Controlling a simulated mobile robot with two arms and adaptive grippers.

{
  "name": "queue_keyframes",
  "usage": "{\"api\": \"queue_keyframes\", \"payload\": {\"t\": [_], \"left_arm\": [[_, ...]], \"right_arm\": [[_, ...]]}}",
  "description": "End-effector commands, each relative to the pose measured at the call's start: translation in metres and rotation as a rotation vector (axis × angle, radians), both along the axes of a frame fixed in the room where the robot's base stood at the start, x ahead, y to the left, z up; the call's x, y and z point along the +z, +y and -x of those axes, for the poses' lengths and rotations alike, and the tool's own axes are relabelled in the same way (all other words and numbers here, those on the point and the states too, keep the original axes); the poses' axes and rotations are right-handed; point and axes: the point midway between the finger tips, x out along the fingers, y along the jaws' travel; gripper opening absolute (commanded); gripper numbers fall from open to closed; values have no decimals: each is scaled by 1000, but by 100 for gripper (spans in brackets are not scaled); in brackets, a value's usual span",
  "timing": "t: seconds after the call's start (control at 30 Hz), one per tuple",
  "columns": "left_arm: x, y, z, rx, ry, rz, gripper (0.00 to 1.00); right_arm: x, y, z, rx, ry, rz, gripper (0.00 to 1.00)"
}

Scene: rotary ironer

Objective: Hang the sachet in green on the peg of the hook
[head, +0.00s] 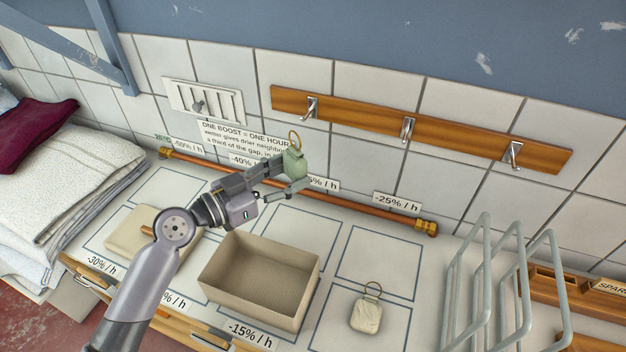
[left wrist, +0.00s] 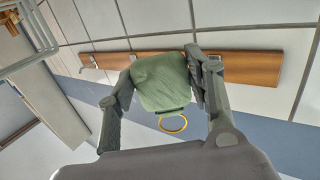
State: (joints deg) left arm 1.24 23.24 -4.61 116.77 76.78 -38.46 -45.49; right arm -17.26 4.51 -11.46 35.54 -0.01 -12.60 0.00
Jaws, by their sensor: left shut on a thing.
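The green sachet (head: 295,163) is held up in my left gripper (head: 296,172), which is shut on it. Its brass ring (head: 295,138) stands above it in the head view. In the left wrist view the sachet (left wrist: 160,80) sits between the two fingers, with its ring (left wrist: 173,124) free of them. The wooden hook rail (head: 455,137) on the tiled wall carries metal hooks: a left one (head: 311,107), a middle one (head: 407,128) and a right one (head: 512,153). All look empty. The sachet is in the air, apart from the hooks. My right gripper is not in view.
An open beige box (head: 262,279) and a cream sachet with a ring (head: 366,315) are on the marked counter. A copper pipe (head: 350,207) runs along the wall base. A wire rack (head: 505,285) stands at right, folded linen (head: 65,180) at left.

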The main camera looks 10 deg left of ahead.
Motion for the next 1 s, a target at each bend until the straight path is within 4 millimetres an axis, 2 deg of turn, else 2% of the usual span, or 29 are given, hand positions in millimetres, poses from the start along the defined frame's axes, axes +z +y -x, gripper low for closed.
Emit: {"api": "queue_keyframes", "payload": {"t": [0.1, 0.2, 1.0], "left_arm": [[0, 12, 1, 48, -21, 20, 29], [1, 16, -1, 62, -29, 28, 29], [-3, 7, -44, 61, -29, 27, 29]], "right_arm": [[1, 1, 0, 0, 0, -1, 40], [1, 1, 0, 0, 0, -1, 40], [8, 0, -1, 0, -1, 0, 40]]}}
